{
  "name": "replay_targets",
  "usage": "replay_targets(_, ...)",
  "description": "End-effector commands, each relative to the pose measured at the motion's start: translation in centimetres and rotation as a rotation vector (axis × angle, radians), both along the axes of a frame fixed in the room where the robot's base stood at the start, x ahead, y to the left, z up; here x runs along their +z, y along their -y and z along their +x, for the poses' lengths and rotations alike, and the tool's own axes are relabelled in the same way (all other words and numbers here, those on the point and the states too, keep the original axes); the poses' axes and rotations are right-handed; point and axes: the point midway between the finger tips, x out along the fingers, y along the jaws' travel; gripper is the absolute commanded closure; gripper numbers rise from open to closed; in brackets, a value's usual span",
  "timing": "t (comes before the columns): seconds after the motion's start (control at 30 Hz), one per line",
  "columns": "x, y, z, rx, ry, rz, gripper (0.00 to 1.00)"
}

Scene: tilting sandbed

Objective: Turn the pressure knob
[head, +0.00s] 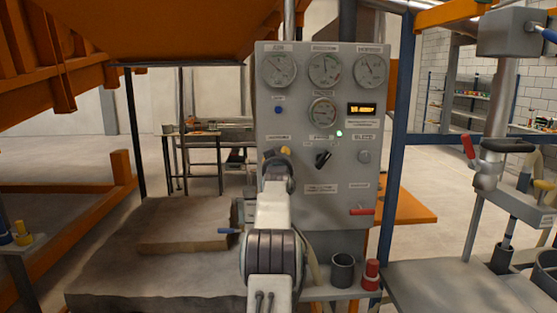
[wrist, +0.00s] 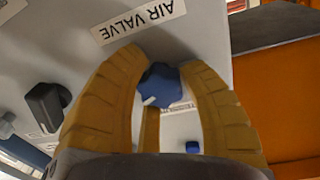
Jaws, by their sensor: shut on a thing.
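A blue knob (wrist: 163,85) with a white mark on its edge sits on the grey control panel (head: 330,215). In the wrist view, my gripper (wrist: 160,68) has its tan fingers on both sides of the knob and is shut on it. In the head view, my gripper (head: 279,153) is at the left part of the panel and hides the knob. A label reading AIR VALVE (wrist: 138,20) shows upside down beside the knob in the wrist view. Another label is partly hidden by the fingers.
A black knob (head: 323,159) and a small grey knob (head: 364,157) are to the right. Several gauges (head: 325,69) and a lit display (head: 362,109) are above. A dark cup (head: 343,270) and red bottle (head: 371,275) stand below.

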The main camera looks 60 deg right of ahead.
Motion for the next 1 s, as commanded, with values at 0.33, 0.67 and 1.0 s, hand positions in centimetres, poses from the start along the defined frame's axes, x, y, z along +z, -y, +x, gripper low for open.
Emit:
replay_targets(0.33,-0.32,0.08,-0.07,-0.002,0.087,0.063,0.95)
replay_targets(0.67,-0.28,0.04,0.01,-0.007,0.311,0.213,0.95)
replay_targets(1.0,-0.3,-0.03,0.15,-0.015,0.51,0.341,0.95)
